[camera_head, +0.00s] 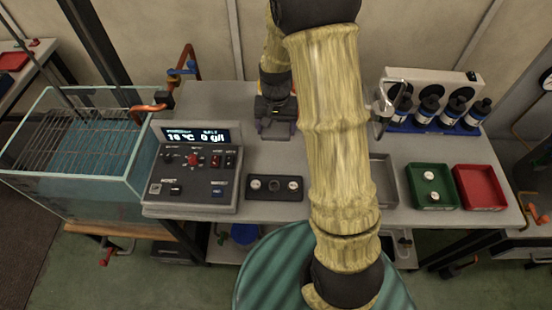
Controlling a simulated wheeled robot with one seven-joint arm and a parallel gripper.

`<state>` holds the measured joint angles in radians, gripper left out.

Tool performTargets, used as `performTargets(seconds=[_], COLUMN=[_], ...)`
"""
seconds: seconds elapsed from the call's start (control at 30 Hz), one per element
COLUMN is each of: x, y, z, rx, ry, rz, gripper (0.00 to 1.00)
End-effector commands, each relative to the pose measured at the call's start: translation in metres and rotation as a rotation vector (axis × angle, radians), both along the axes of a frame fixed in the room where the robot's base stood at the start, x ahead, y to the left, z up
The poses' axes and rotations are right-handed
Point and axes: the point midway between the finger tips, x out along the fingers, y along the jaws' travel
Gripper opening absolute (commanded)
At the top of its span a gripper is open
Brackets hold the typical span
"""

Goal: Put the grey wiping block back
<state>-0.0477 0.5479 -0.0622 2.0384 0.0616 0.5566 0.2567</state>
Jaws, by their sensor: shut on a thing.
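My gripper (276,124) points down over the grey bench, behind the small black panel and to the right of the control box. It is shut on a small grey thing (277,130), which looks like the grey wiping block. The fingers and wrist hide most of it. I cannot tell whether it touches the bench top.
A control box (195,165) with a lit display and a black panel (275,187) stand near the front. My arm covers the bench middle. Right are a grey tray (384,180), a green tray (432,203), a red tray (480,203) and dark bottles (428,108). A glass tank (75,150) is left.

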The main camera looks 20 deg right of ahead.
Motion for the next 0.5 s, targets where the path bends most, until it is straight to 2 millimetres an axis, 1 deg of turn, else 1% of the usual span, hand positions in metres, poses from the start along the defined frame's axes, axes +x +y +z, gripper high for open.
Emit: performTargets(seconds=[0.27,0.37,0.5], x=[0.0,-0.001,-0.001], y=[0.0,0.0,-0.001], z=[-0.001,-0.01,-0.035], rx=[-0.001,-0.001,-0.001], ry=[0.001,0.004,0.007], rz=[0.0,0.0,-0.001], gripper=[0.55,0.55,0.55])
